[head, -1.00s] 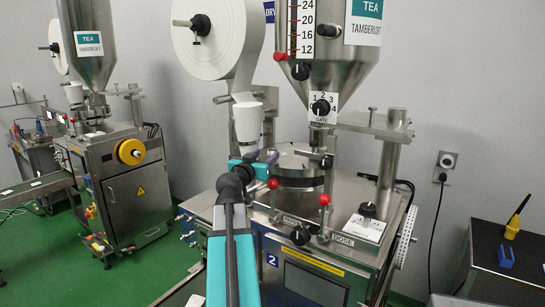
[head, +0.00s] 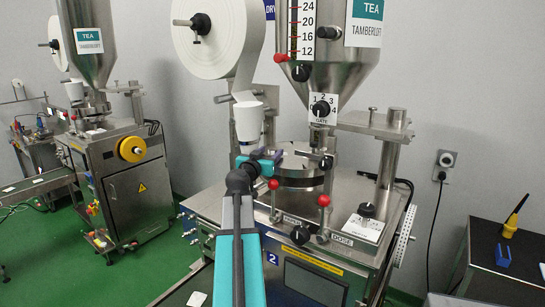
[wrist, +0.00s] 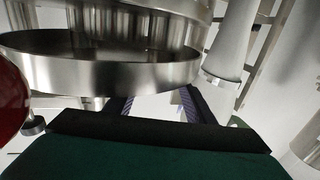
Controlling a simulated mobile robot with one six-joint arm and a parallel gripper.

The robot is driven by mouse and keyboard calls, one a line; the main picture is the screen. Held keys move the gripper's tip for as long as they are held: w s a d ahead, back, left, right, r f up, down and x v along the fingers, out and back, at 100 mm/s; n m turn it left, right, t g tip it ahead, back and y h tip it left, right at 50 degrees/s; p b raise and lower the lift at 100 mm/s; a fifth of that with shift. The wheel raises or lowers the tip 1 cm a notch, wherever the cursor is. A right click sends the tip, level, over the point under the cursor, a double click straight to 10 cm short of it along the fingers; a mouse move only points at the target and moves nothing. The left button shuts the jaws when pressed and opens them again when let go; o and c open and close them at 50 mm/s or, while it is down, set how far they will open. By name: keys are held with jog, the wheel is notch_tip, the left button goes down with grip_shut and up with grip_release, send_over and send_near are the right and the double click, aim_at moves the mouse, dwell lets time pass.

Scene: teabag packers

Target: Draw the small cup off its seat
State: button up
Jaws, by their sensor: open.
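A white tapered cup (head: 248,122) stands upright on the tea machine, left of the round metal turntable (head: 297,178); it also shows at the upper right of the wrist view (wrist: 228,48). I cannot tell for sure whether this is the small cup. My gripper (head: 276,158) is below and slightly right of the white cup, close to the turntable's left edge. In the wrist view the gripper's dark fingers (wrist: 155,105) are apart with a pale surface between them, under the rim of a round metal pan (wrist: 100,68). No cup shows between the fingers.
Red-knobbed rods (head: 323,201) stand before the turntable, and a red ball (wrist: 10,98) is close at the wrist view's left edge. The hopper (head: 340,60) and a paper roll (head: 217,35) are above. A dose block (head: 363,228) is to the right.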

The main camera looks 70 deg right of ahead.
jog(key=shift+c, duration=0.4)
jog(key=c, duration=1.1)
jog(key=shift+r, duration=0.2)
notch_tip(320, 180, up, 18)
jog(key=b, duration=0.2)
jog(key=shift+f+b, duration=0.2)
jog(key=shift+b, duration=0.15)
jog(key=shift+b, duration=0.4)
